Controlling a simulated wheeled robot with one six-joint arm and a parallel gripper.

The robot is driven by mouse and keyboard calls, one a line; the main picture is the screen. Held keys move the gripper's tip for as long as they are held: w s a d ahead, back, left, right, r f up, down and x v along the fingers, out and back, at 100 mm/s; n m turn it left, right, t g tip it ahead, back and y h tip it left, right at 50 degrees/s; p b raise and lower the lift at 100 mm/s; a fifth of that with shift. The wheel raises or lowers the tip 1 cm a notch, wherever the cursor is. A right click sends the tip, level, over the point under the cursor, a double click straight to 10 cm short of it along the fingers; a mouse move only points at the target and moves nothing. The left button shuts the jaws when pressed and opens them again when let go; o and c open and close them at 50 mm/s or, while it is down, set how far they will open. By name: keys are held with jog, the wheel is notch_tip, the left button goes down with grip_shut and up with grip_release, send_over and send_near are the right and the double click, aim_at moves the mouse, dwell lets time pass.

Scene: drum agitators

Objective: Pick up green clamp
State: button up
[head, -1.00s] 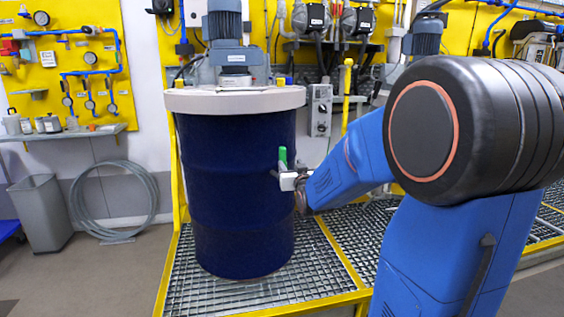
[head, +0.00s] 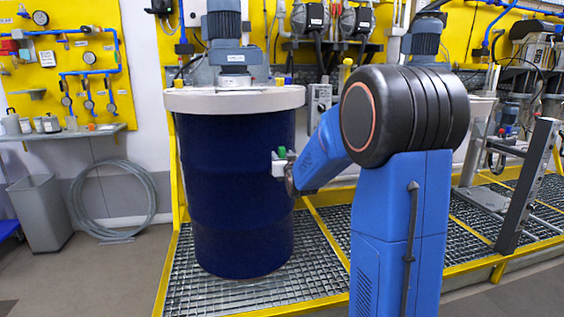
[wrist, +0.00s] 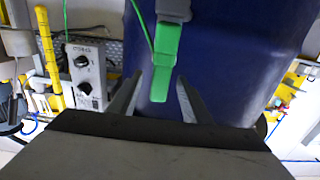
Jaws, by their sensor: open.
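The green clamp (wrist: 164,50) hangs against the upper side of the dark blue drum (wrist: 225,70) in the wrist view. Its green handle points down in that picture, below a grey fitting. My gripper (wrist: 158,80) has its two fingers apart, one on each side of the handle's end. I cannot tell whether either finger touches it. In the head view only a small green part of the clamp (head: 282,152) shows above my gripper (head: 279,168), at the right side of the drum (head: 235,200). My gripper hides the rest.
The drum stands on a metal grating (head: 185,285) with a yellow frame. A pale lid (head: 200,100) and a motor (head: 224,40) sit on top. A grey control box (wrist: 86,75) is close by in the wrist view. A grey bin (head: 38,215) stands left.

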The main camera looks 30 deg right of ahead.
jog(key=shift+x, duration=0.85)
grip_shut()
notch_tip(320, 180, up, 15)
dwell(0.6)
jog(key=v, duration=1.2)
dwell(0.5)
